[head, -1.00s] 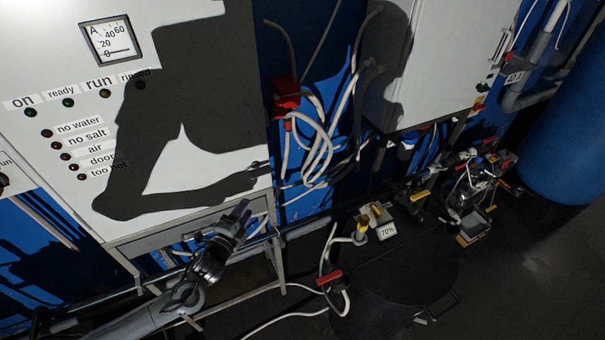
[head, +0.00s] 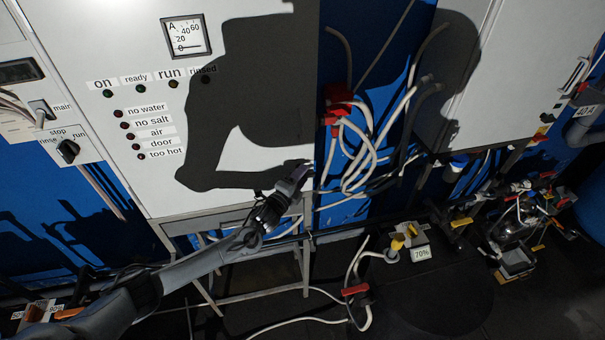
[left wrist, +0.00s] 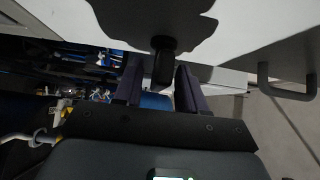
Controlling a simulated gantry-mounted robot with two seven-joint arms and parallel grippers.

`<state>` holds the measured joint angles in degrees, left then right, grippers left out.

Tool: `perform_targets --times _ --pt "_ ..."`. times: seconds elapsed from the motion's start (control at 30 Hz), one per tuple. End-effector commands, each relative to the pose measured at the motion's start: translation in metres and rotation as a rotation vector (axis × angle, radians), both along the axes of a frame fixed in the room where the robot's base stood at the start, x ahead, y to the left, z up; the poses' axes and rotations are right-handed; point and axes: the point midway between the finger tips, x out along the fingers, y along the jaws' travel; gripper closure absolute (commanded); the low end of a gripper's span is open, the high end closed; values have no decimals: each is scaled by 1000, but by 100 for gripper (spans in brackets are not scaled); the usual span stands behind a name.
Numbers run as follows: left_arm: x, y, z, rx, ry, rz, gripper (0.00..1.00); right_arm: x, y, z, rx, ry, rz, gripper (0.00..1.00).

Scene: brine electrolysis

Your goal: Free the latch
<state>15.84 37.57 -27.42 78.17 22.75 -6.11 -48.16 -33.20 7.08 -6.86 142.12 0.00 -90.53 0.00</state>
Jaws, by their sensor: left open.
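The grey cabinet (head: 240,195) has what looks like a small latch on its lower right edge, mostly hidden by my gripper in the head view. My left gripper (head: 294,180) is at this edge, its fingers pointing up and to the right. In the left wrist view, the left gripper (left wrist: 160,88) is open, with its two purple-dark fingers apart. A short dark knob (left wrist: 163,66), probably the latch, stands between them. I cannot tell whether either finger touches it. My right gripper is not in view.
Pale cables (head: 362,150) and a red fitting (head: 338,105) hang just right of the cabinet. A bar handle (left wrist: 288,93) shows at the right of the left wrist view. A dark drum with a 70% tag (head: 421,254) stands lower right.

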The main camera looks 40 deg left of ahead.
Motion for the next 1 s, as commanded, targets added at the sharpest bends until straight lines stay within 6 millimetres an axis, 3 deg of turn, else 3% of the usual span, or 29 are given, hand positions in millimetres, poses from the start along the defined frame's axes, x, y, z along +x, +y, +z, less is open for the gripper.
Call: perform_targets --times 0.2,0.5,0.77,1.0 --pt "11 1 0 0 2 -1 60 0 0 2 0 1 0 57" --pt "12 1 0 0 1 -2 60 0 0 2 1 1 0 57" --pt "12 1 0 0 1 -1 98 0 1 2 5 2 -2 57" --pt "12 1 -1 -4 -3 -1 100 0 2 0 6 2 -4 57"
